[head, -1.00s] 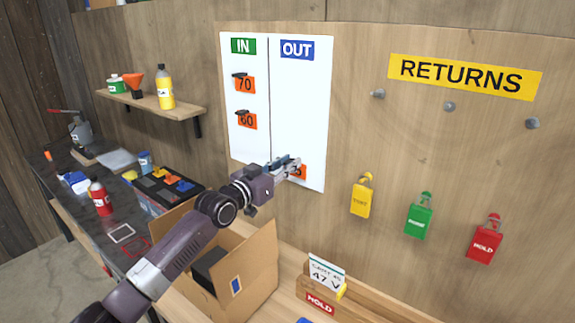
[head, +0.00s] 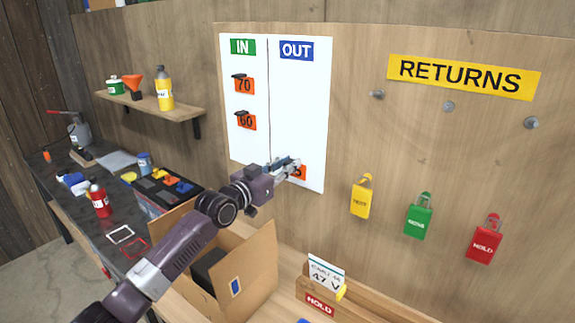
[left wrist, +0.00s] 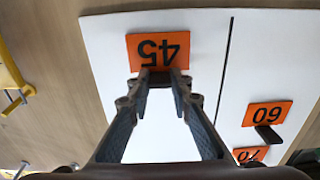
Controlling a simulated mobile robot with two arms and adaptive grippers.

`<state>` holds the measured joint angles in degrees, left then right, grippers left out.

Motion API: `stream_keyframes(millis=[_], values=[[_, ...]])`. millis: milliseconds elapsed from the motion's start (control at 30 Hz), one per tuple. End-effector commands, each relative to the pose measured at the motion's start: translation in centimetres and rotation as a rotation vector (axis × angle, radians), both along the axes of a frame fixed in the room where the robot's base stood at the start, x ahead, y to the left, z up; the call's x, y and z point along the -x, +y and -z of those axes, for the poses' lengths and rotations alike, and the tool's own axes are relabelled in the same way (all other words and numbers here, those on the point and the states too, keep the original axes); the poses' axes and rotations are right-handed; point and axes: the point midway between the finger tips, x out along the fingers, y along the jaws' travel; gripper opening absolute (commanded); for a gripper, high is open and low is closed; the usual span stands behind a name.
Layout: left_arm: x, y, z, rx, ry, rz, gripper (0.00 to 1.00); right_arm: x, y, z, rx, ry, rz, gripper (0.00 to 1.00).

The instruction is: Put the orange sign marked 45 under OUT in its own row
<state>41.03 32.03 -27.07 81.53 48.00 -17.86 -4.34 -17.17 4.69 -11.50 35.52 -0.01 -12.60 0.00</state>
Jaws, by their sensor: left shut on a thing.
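The white board (head: 298,110) on the wall has a green IN label (head: 243,46) and a blue OUT label (head: 297,49), with a black line between the columns. The orange sign marked 45 (left wrist: 158,48) is at the low part of the OUT column, below the level of the 60 sign. It looks flat at the board; whether it touches cannot be told. My left gripper (head: 291,167) is shut on its dark grip and hides most of the sign in the head view. Orange signs 70 (head: 244,84) and 60 (head: 246,121) hang under IN. My right gripper is not in view.
Yellow, green and red tags (head: 418,216) hang right of the board, below a RETURNS sign (head: 464,76) and pegs. An open cardboard box (head: 256,270) stands below my left arm. A shelf (head: 155,104) with bottles is at left. The OUT column above the gripper is clear.

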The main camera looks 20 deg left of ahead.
Motion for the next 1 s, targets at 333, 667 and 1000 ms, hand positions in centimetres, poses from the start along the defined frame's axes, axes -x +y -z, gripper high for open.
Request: stream_keyframes(millis=[333,667,1000], values=[[-0.01,0.02,-0.18,0.001,-0.003,0.000,0.37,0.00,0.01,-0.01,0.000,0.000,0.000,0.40],[0.00,0.00,-0.05,0.000,-0.001,0.000,0.51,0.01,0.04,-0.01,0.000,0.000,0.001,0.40],[0.06,0.02,-0.08,0.000,-0.001,0.000,0.57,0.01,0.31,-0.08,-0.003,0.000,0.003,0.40]])
